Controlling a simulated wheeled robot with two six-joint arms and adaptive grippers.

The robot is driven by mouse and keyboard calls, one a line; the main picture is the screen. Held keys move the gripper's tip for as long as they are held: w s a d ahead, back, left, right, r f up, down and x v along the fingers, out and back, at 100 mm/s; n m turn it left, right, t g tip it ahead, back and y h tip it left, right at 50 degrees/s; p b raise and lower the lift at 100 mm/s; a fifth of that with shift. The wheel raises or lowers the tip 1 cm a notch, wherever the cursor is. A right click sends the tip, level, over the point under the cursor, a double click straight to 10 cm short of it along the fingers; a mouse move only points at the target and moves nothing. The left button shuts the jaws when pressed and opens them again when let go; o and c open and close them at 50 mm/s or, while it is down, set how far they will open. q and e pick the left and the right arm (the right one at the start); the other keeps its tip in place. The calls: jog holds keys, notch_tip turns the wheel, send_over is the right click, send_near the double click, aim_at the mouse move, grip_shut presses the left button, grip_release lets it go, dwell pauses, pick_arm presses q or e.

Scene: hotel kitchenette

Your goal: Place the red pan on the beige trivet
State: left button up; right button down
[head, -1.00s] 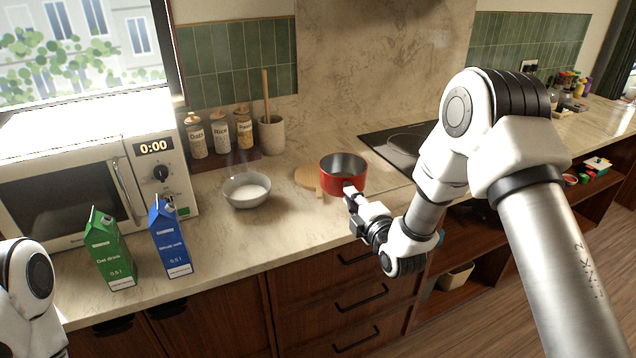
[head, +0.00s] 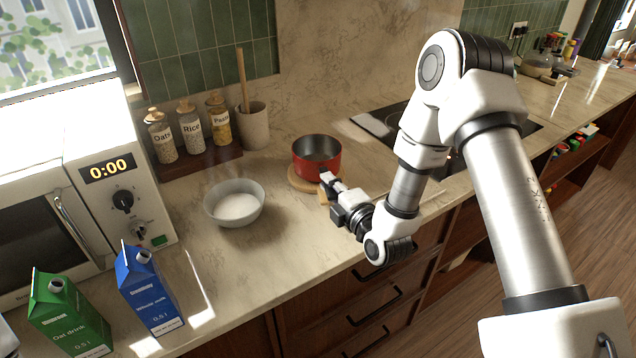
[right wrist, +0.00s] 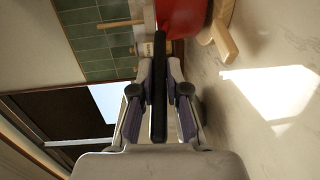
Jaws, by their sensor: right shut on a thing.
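The red pan (head: 316,158) is upright over the round beige trivet (head: 298,184), whose rim shows below it and to its left. I cannot tell whether the pan's base touches the trivet. My right gripper (head: 330,184) is shut on the pan's black handle, in front of the pan. In the right wrist view the black handle (right wrist: 159,90) runs between the fingers, with the red pan (right wrist: 185,18) at the top and part of the trivet (right wrist: 222,40) beside it.
A bowl of white contents (head: 236,205) stands left of the trivet. Jars (head: 190,128) and a utensil crock (head: 252,125) stand behind. Green (head: 68,318) and blue (head: 150,292) cartons stand by the microwave (head: 90,190). The dark cooktop (head: 385,122) is at right. The counter in front of the bowl is clear.

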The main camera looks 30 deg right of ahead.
jog(key=shift+w+f, duration=0.5)
jog(key=shift+f, duration=0.1)
jog(key=c, duration=1.4)
grip_release()
jog(key=shift+c, duration=0.2)
jog(key=shift+o, duration=1.3)
jog(key=shift+s+r, duration=0.1)
jog(key=shift+s, duration=0.2)
jog(key=shift+s+r, duration=0.15)
jog(key=shift+s, duration=0.05)
jog(key=shift+w+f, duration=0.1)
jog(key=shift+f, duration=0.1)
jog(key=s+b, duration=0.1)
jog(key=s, duration=0.4)
jog(key=shift+s+r, duration=0.1)
jog(key=shift+s, duration=0.1)
pick_arm(q)
jog(key=r+p, duration=0.1)
jog(key=p, duration=0.1)
jog(key=r+p, duration=0.3)
jog(key=p, duration=0.1)
jog(key=shift+w+r, duration=0.15)
jog(key=shift+w, duration=0.2)
pick_arm(e)
jog(key=s, duration=0.4)
jog(key=s+r, duration=0.1)
jog(key=s, duration=0.1)
jog(key=shift+s, duration=0.25)
